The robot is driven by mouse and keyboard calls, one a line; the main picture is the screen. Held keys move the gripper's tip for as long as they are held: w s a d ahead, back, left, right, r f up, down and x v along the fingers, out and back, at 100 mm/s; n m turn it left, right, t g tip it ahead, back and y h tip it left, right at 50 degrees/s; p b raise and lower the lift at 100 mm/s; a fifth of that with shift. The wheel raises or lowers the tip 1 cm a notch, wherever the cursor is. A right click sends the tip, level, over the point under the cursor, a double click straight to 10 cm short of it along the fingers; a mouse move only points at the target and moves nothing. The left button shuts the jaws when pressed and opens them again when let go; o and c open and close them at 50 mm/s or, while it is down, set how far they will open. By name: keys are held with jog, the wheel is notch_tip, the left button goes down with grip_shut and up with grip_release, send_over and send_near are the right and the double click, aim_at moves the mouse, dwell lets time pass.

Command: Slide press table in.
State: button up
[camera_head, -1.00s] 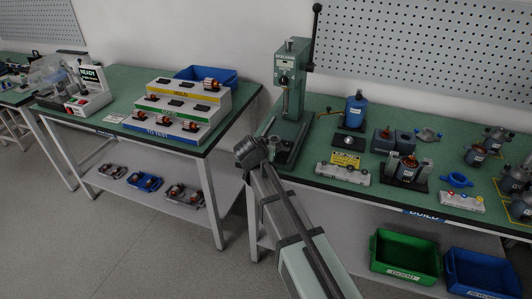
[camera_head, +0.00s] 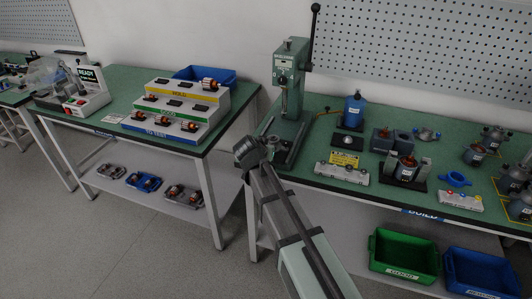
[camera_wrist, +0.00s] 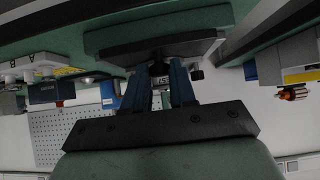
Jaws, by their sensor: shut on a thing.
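The press (camera_head: 290,85) is a tall green column with a black lever, standing at the left end of the right bench. Its dark press table (camera_head: 287,148) sits low at the front of the column, near the bench edge. My gripper (camera_head: 262,155) is at the front left of the press, low beside the table; its fingertips are hidden in the head view. In the wrist view my blue fingers (camera_wrist: 160,88) are close together at the underside of a dark slab, the press table (camera_wrist: 155,45). They are shut on its front; the exact grip point is dark.
A bench of fixtures, with a blue bottle (camera_head: 354,110) and a grey button box (camera_head: 342,173), lies right of the press. The left bench carries a stepped rack (camera_head: 178,112). Green (camera_head: 404,254) and blue (camera_head: 482,273) bins sit below. A gap separates the benches.

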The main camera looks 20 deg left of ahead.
aim_at(274, 137)
jog(key=shift+w, duration=7.05)
jog(key=o, duration=0.5)
jog(key=shift+s, duration=0.1)
jog(key=shift+v, duration=3)
jog(key=shift+a, duration=0.1)
